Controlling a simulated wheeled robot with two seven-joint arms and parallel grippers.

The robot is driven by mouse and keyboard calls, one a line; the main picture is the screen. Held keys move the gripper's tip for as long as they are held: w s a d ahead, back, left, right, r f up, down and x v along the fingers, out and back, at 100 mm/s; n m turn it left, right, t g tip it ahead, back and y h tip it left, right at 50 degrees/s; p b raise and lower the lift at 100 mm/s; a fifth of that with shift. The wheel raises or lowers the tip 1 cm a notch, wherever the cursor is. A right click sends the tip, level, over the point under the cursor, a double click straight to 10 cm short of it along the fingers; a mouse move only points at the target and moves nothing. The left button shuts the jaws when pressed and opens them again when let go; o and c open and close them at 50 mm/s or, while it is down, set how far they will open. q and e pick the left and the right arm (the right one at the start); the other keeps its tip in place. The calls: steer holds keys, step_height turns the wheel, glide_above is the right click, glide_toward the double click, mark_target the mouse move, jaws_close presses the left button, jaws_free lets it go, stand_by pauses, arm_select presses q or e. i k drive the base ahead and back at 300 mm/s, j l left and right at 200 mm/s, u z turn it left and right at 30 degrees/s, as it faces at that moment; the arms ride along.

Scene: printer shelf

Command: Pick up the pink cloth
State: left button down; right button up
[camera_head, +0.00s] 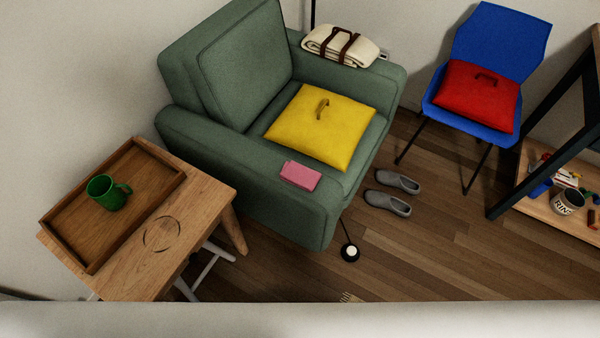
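The pink cloth (300,175) is a small folded rectangle. It lies flat on the near armrest of the green armchair (240,115), close to the armrest's front end. A yellow cushion with a handle (322,126) lies on the seat just behind it, and nothing covers the cloth. Neither of my grippers shows in the head view.
A wooden side table (140,272) at the left holds a tray (72,218) with a green mug (107,192). Grey shoes (388,205) and a small round black-and-white object (350,252) are on the floor. A blue chair (500,40) and low shelf (545,210) stand right.

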mark_target(298, 174)
steer(key=u, duration=0.85)
steer(key=z, duration=0.85)
steer(key=i+l+z, duration=0.2)
steer(key=i+z, duration=0.15)
steer(key=i, duration=0.1)
